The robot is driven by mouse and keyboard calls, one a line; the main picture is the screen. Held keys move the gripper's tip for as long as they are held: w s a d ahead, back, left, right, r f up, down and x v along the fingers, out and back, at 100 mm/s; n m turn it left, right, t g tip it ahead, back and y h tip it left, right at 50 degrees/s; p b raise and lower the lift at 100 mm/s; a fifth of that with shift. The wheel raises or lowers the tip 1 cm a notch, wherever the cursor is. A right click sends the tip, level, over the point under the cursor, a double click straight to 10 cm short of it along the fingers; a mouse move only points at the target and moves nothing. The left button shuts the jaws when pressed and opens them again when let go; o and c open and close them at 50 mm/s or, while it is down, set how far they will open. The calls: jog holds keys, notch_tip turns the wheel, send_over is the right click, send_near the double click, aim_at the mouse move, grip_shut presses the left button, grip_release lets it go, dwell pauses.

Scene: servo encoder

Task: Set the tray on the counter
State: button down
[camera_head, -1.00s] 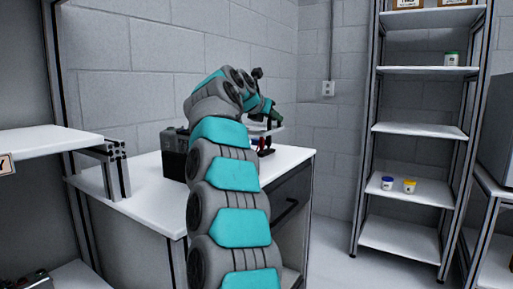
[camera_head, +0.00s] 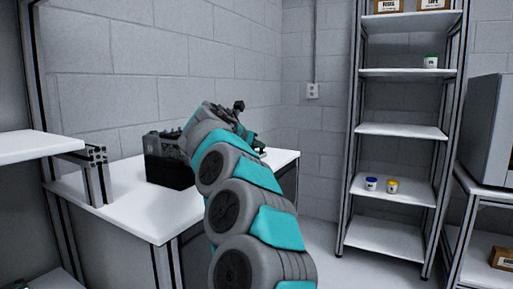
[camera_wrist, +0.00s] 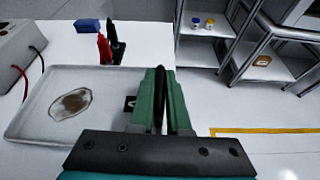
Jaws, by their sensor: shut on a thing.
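The tray (camera_wrist: 33,117) is a shallow, pale grey, rimmed tray with a brownish round patch (camera_wrist: 70,103) on its floor. It fills the left of the wrist view and looks about level. My gripper (camera_wrist: 161,80), with green fingers, is shut on the tray's right side. The white counter (camera_wrist: 140,42) shows beyond the tray; in the head view it is at the left (camera_head: 136,214). The tray is over or very close to the counter; I cannot tell whether they touch. My arm hides most of the tray and gripper in the head view.
Red-handled (camera_wrist: 104,48) and black-handled (camera_wrist: 115,42) tools stand on the counter just beyond the tray. A blue block (camera_wrist: 88,26) and a grey device with leads (camera_wrist: 14,50) are near. A dark box (camera_head: 168,160) sits on the counter. A shelf rack (camera_head: 400,130) stands right.

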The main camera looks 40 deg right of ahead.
jog(key=shift+f, duration=0.25)
jog(key=shift+f, duration=0.45)
jog(key=shift+s+f, duration=0.15)
jog(key=shift+f, duration=0.05)
jog(key=c, duration=0.9)
grip_release()
jog(key=shift+w+a+r, duration=0.1)
jog(key=shift+w, duration=0.1)
